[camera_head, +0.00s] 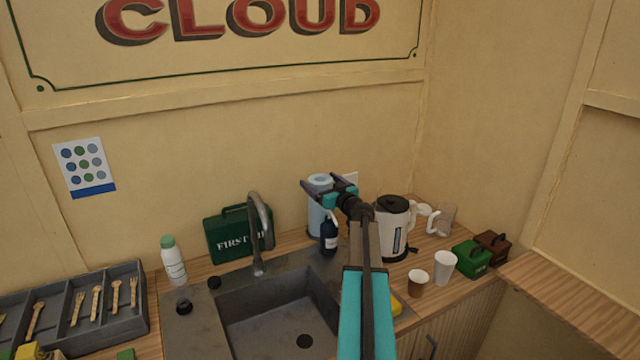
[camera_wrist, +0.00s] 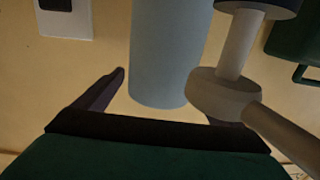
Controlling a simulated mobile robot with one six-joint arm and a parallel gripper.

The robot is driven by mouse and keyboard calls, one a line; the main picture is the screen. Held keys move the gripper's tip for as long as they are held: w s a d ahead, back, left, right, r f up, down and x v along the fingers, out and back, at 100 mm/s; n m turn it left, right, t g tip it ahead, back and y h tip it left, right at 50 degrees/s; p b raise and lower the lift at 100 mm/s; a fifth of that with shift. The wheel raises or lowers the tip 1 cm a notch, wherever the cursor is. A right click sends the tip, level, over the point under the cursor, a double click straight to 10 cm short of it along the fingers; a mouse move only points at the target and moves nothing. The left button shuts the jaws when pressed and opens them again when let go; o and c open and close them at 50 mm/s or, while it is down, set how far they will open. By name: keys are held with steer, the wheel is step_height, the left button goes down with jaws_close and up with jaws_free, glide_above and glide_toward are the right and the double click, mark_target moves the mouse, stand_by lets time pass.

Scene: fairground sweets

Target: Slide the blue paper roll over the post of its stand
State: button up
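The blue paper roll (camera_head: 317,219) stands upright at the back of the counter, near the wall. My gripper (camera_head: 322,185) is at its upper end, with the dark fingers spread. In the wrist view the picture is upside down: the roll (camera_wrist: 168,50) reaches down between the fingers of my gripper (camera_wrist: 166,88). A gap shows between the left finger and the roll. The right finger is mostly hidden by a pump head, so contact there cannot be told. I cannot make out the stand or its post in either view.
A dark pump bottle (camera_head: 329,237) stands just before the roll; its pale pump head (camera_wrist: 225,95) is close in the wrist view. A first aid box (camera_head: 229,238) is left, a kettle (camera_head: 394,230) right. The sink (camera_head: 285,318) and tap (camera_head: 259,235) lie in front.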

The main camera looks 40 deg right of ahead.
steer(key=shift+s, duration=0.15)
steer(key=b+v, duration=0.3)
steer(key=v, duration=1)
steer(key=shift+s+a+b, duration=0.15)
steer(key=shift+s+b, duration=0.1)
steer(key=shift+b, duration=0.1)
stand_by(1.0)
